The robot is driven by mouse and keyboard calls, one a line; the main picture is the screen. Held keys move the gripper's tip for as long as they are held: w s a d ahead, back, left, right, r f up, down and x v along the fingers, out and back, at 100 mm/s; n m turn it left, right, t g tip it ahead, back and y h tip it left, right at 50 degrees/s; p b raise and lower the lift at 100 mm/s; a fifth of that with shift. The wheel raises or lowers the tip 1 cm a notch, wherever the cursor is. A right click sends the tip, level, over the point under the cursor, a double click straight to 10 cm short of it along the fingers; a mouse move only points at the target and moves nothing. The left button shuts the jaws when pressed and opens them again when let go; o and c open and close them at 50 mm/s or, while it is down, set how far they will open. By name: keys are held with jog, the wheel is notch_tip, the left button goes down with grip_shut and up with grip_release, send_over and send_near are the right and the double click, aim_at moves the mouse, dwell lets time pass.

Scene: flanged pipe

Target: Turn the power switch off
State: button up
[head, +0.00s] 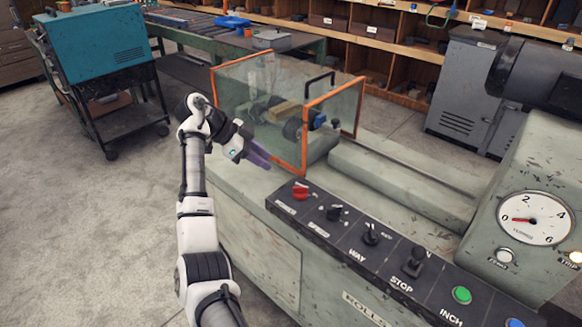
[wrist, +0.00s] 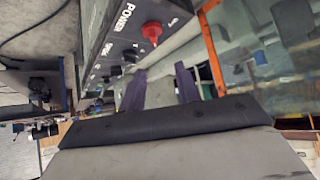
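The power switch is a red rotary knob (head: 300,190) at the left end of the dark control panel (head: 352,236). In the wrist view, the red knob (wrist: 152,32) sits beside the printed word POWER, above the fingers. The small markings at its positions are too blurred to read. My gripper (head: 258,161) is in the air behind and left of the knob, by the orange-framed guard. In the wrist view, the two purple fingers of my gripper (wrist: 162,88) are spread apart with nothing between them. The fingers are not touching the knob.
A clear guard with an orange frame (head: 304,140) stands close to my gripper. A black knob (head: 334,212), a WAY knob (head: 371,234), a STOP lever (head: 414,262) and a green INCH button (head: 461,295) line the panel.

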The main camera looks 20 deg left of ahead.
aim_at(300, 187)
jog(key=shift+g, duration=0.3)
jog(key=x, duration=0.6)
jog(key=p+x, duration=0.1)
jog(key=x, duration=0.6)
jog(key=shift+s+d+f, duration=0.15)
jog(key=shift+d+f, duration=0.05)
jog(key=shift+d, duration=0.05)
jog(key=shift+c, duration=0.2)
grip_shut()
